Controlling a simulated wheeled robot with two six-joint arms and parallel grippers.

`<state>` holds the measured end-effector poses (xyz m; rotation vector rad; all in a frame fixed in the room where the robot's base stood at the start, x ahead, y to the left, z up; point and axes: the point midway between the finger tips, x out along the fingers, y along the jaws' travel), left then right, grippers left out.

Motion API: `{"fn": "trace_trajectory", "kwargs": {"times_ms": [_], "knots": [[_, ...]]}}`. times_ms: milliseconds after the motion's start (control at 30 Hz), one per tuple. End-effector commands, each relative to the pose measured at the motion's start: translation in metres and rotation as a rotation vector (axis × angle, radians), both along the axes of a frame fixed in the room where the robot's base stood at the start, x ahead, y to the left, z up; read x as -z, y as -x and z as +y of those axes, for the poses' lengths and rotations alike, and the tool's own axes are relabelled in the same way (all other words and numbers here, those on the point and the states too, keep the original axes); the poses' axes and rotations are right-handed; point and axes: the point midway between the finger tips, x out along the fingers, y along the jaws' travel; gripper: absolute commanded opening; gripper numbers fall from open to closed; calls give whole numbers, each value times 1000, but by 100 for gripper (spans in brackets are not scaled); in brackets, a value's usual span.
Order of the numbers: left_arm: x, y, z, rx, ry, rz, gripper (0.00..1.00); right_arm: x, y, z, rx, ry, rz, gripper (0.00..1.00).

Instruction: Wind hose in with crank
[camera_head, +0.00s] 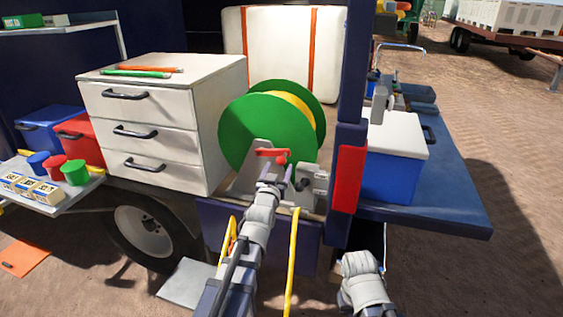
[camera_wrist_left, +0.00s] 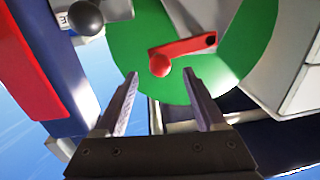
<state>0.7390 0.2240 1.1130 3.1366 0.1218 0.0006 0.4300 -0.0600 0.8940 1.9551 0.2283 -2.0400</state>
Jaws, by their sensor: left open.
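The hose reel has a large green disc (camera_head: 255,135) with yellow hose (camera_head: 301,106) wound behind it. A yellow length (camera_head: 292,262) hangs down in front of the truck bed. The red crank (camera_head: 270,153) sits low on the disc's near face. In the left wrist view the crank arm (camera_wrist_left: 190,45) ends in a round red knob (camera_wrist_left: 160,65). My left gripper (camera_head: 283,178) is open, its fingers (camera_wrist_left: 160,78) pointing at the knob. The knob shows between and slightly beyond the fingertips; contact cannot be told. My right arm (camera_head: 362,280) is low at the right, its fingers not discernible.
A white drawer cabinet (camera_head: 150,120) stands left of the reel. A dark blue post (camera_head: 350,90) with a red lamp (camera_head: 348,178) stands to its right. A grey bracket with a black knob (camera_wrist_left: 86,17) is close to the reel. A blue-and-white cooler (camera_head: 392,175) is farther right.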

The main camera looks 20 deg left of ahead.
Motion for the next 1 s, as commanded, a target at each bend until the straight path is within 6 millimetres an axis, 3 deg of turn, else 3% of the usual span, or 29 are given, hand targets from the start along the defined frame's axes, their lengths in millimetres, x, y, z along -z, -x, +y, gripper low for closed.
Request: {"fn": "trace_trajectory", "kwargs": {"times_ms": [100, 300, 633, 1000], "knots": [[0, -23, 2, 0, 0, 0, 72, 0, 0, 0, 0, 0, 0, 0], [0, -50, 4, 0, 1, 0, 72, 0, 0, 0, 0, 0, 0, 0], [0, -54, 4, 0, 1, 0, 72, 0, 0, 0, 0, 0, 0, 0], [0, -54, 4, 0, 1, 0, 30, 0, 0, 0, 0, 0, 0, 0]]}}
